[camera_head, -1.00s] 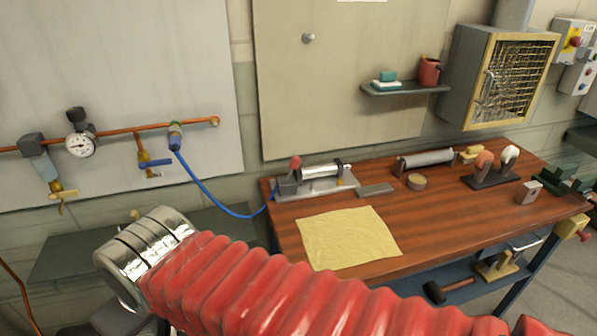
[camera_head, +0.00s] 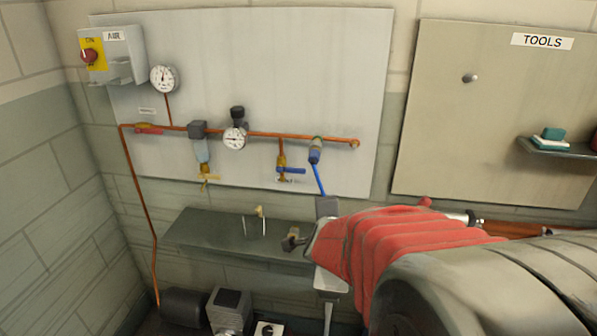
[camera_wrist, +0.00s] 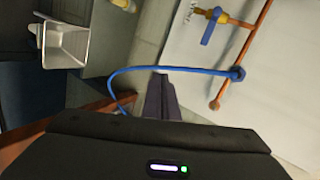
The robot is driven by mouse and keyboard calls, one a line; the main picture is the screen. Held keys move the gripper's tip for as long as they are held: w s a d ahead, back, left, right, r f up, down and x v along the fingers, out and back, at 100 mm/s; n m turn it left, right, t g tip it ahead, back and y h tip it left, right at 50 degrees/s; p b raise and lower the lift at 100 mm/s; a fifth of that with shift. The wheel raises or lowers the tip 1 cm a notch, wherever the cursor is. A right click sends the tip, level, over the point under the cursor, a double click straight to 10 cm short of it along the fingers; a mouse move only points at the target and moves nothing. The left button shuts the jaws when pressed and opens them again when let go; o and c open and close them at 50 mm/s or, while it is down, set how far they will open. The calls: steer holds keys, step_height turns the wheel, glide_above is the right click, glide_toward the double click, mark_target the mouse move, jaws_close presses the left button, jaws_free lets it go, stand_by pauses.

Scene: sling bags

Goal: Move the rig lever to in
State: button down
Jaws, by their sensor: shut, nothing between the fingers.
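The rig on the bench is almost wholly hidden behind my arm in the head view. What seems to be the lever's red knob (camera_head: 425,201) peeks over the top of the arm, and part of the rig's metal cylinder (camera_head: 463,217) shows to its right. The lever's position cannot be read. The rig is not visible in the wrist view. My gripper's dark fingers (camera_wrist: 158,80) are together and empty in the wrist view, in front of the wall and beside the blue hose (camera_wrist: 180,69). They touch no lever there.
The copper pipe (camera_head: 270,134) with gauges and a blue-handled valve (camera_head: 290,170) runs along the wall panel. A dark shelf (camera_head: 205,235) is below it. The brown bench edge (camera_wrist: 60,125) shows in the wrist view. A tool panel (camera_head: 480,130) is at the right.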

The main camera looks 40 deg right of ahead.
steer(key=s+d+f+m+g+h, duration=0.2)
steer(key=s+d+m+g+h, duration=0.1)
steer(key=s+d+m, duration=0.4)
steer(key=s+d+f+m+g+h, duration=0.1)
steer(key=s+d+m+g+h, duration=0.3)
steer(key=s+d, duration=0.5)
steer(key=d+m+g, duration=0.1)
steer(key=d+m, duration=0.1)
steer(key=shift+s+f+m, duration=0.15)
steer(key=shift+f+m, duration=0.2)
steer(key=shift+m, duration=0.05)
steer(key=shift+d, duration=0.1)
